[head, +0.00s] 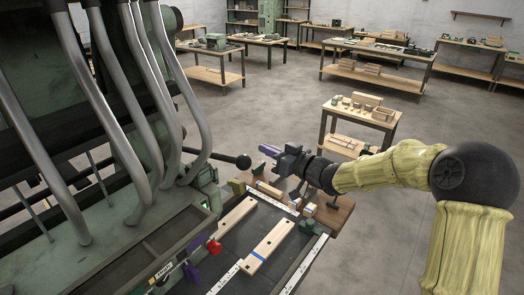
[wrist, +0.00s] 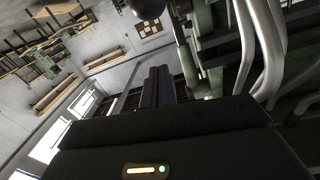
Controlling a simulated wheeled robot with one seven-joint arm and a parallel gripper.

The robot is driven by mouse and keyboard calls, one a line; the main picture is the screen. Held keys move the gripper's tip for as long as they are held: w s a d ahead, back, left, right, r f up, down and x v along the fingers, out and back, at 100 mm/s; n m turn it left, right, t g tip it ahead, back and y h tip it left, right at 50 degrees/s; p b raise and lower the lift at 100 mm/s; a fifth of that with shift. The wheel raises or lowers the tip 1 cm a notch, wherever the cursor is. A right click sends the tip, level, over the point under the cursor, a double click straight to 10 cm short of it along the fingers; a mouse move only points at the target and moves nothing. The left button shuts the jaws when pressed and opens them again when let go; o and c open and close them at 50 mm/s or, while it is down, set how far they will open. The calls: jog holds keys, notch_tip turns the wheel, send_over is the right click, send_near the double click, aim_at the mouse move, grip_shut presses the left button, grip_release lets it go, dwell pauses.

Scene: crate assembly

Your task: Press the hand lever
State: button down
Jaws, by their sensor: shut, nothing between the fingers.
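The hand lever (head: 243,161) is a dark rod with a black ball knob at its end. It sticks out to the right from the green machine in the head view. In the wrist view its black knob (wrist: 148,6) shows at the top edge, partly cut off. My gripper (head: 266,150) is shut and empty, with purple fingers pointing left, just to the right of the knob and apparently a little higher. The fingers also show together in the wrist view (wrist: 158,85), with the knob beyond their tips. I see no contact between fingers and knob.
The green machine (head: 110,110) with bent grey tubes fills the left. Below my gripper, wooden slats (head: 268,245) lie on a dark bed with white scales. A red knob (head: 214,246) sits at its left. Workbenches (head: 360,120) stand behind on open floor.

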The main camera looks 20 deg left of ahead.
jog(key=p, duration=0.4)
send_over(248, 158)
jog(key=w+a, duration=0.1)
jog(key=shift+w, duration=0.1)
jog(key=f, duration=0.1)
jog(key=f+p, duration=0.1)
jog(key=shift+s+d+f, duration=0.3)
jog(key=shift+s+f, duration=0.1)
jog(key=shift+s+d+f+p, duration=0.15)
jog(key=shift+f+p, duration=0.2)
jog(key=shift+f, duration=0.25)
